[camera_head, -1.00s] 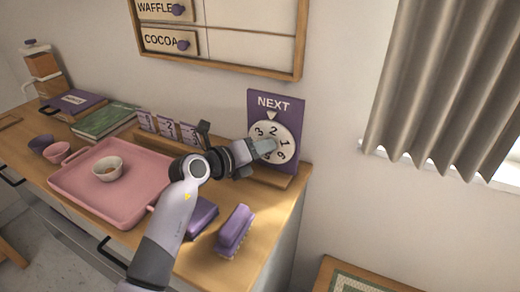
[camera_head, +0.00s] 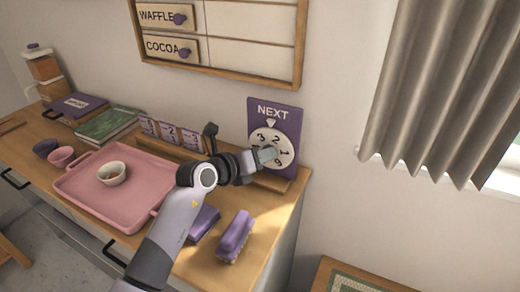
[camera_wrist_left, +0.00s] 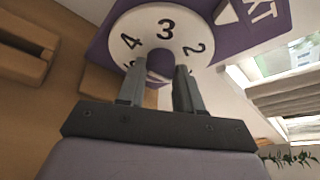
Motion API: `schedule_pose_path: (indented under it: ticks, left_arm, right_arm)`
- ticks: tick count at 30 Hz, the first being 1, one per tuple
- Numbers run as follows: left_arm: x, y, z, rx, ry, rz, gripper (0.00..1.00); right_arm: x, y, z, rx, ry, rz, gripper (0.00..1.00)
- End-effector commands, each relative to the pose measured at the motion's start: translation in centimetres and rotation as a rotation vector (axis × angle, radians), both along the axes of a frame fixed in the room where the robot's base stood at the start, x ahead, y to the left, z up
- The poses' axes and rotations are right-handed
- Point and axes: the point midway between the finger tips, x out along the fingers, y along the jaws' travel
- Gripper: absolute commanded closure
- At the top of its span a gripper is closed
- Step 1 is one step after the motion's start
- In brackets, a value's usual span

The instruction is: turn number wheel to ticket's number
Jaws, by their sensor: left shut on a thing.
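The number wheel (camera_head: 287,139), a white disc, sits on a purple NEXT board (camera_head: 295,115) against the wall. Its white pointer (camera_head: 271,123) is above the disc, between 3 and 2 and nearer the 2. My left gripper (camera_head: 268,155) reaches the wheel's middle from the left. In the left wrist view, my left gripper's fingers (camera_wrist_left: 158,88) are shut on the wheel's purple knob (camera_wrist_left: 160,64); 4, 3 and 2 show on the disc (camera_wrist_left: 165,30). Purple-framed tickets (camera_head: 168,133) stand in a row left of the board; their digits are small and hard to read.
A pink tray (camera_head: 85,190) with a small bowl (camera_head: 112,172) lies on the counter left of my arm. A purple brush (camera_head: 235,236) and a purple block (camera_head: 204,222) lie near the front edge. A menu board (camera_head: 245,50) hangs above.

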Motion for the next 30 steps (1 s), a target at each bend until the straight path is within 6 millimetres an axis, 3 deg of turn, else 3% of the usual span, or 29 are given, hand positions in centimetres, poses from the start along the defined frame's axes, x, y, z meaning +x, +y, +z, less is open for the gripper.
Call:
schedule_pose_path:
  ticks: [2,8,22,30]
  left_arm:
    - [-0.1,-0.1,0.2,0.066,-0.025,-0.002,0.95]
    - [-0.1,-0.2,-0.1,0.183,-0.077,-0.002,0.95]
    - [-0.1,-0.3,-0.3,0.335,-0.141,-0.001,0.95]
    - [-0.1,-0.3,-0.1,0.371,-0.153,-0.001,0.95]
  right_arm:
    - [0.0,0.0,0.8,0.000,0.000,0.000,0.52]
    - [0.0,0.0,0.1,0.000,-0.001,0.000,0.52]
    - [0.0,0.0,-4.5,-0.001,0.000,0.001,0.52]
    - [0.0,0.0,-6.0,-0.001,0.001,0.001,0.52]
